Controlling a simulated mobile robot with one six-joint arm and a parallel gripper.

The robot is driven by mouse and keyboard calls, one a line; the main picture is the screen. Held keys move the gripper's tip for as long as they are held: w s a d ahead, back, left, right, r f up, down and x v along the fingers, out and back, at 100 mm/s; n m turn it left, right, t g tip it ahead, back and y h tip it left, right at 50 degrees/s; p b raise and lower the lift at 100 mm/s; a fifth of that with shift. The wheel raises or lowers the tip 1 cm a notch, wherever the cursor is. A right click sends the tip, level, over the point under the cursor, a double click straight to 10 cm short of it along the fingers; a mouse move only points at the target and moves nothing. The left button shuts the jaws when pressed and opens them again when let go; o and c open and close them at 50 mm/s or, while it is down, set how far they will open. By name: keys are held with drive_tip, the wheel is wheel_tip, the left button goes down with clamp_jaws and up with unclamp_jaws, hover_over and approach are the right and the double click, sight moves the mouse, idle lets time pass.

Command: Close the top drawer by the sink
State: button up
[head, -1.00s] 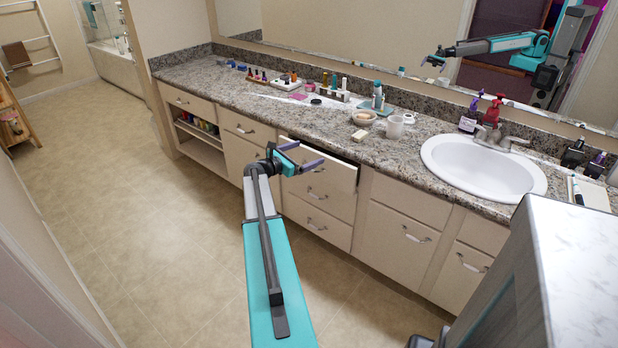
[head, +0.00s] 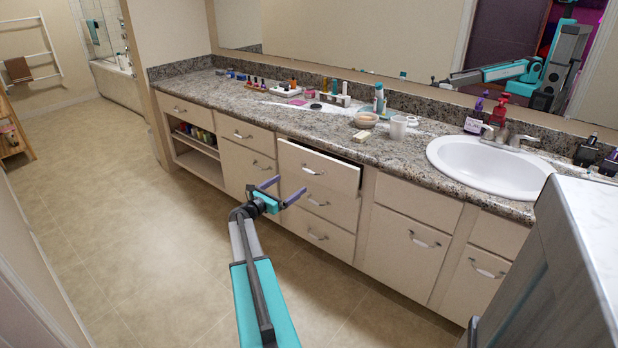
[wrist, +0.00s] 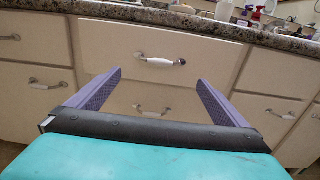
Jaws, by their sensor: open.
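The top drawer (head: 320,167) is pulled partly out from the vanity, with a dark gap along its upper edge. It is the top one of a stack left of the sink (head: 490,166). In the wrist view the top drawer front (wrist: 205,62) faces me, and its white handle (wrist: 158,61) shows ahead, beyond and between my fingers. My gripper (head: 286,190) is open and empty. It is in front of the stack, a little below and left of the top drawer's front. It also shows in the wrist view (wrist: 158,92). I cannot tell any contact with the drawer.
Lower drawers and doors beside the stack look shut. A grey cabinet (head: 560,260) stands close at right. The tiled floor (head: 140,220) at left is clear.

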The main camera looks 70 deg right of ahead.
sight(308, 172)
drive_tip(key=shift+d, duration=0.15)
drive_tip(key=x, duration=1.3)
drive_tip(key=shift+s+d+r+b, duration=0.1)
drive_tip(key=shift+s+d+b, duration=0.05)
drive_tip(key=shift+d+b, duration=0.15)
drive_tip(key=shift+c, duration=0.3)
